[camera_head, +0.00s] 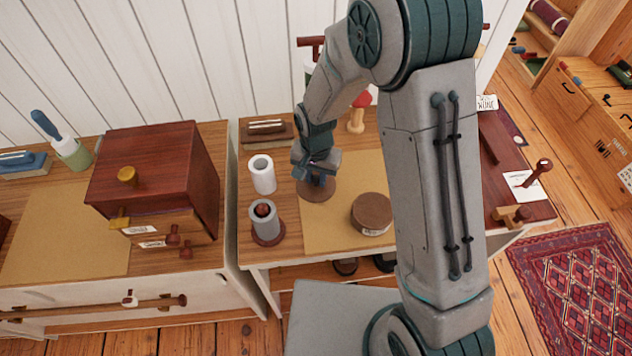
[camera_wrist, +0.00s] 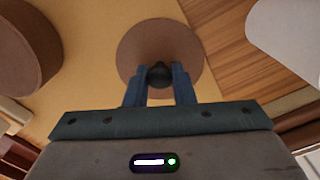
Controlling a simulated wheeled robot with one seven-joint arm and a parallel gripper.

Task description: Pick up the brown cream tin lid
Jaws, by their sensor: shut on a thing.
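The brown lid (camera_head: 318,193) is a flat round disc with a dark knob at its middle. In the head view it is on or just above the tan mat, below my gripper (camera_head: 317,178). In the wrist view the lid (camera_wrist: 137,50) lies past my fingertips. My gripper (camera_wrist: 159,78) is shut on the lid's dark knob (camera_wrist: 159,72), one finger on each side. I cannot tell whether the lid touches the mat. The round brown tin (camera_head: 371,213) stands apart to the right on the mat, and at the upper left in the wrist view (camera_wrist: 22,50).
The tan mat (camera_head: 343,230) covers the table's middle. A white roll (camera_head: 262,174) and a grey cylinder on a brown base (camera_head: 267,222) stand to the left. A mushroom-like object with a red top (camera_head: 359,101) stands behind. A dark wooden box (camera_head: 150,170) sits further left.

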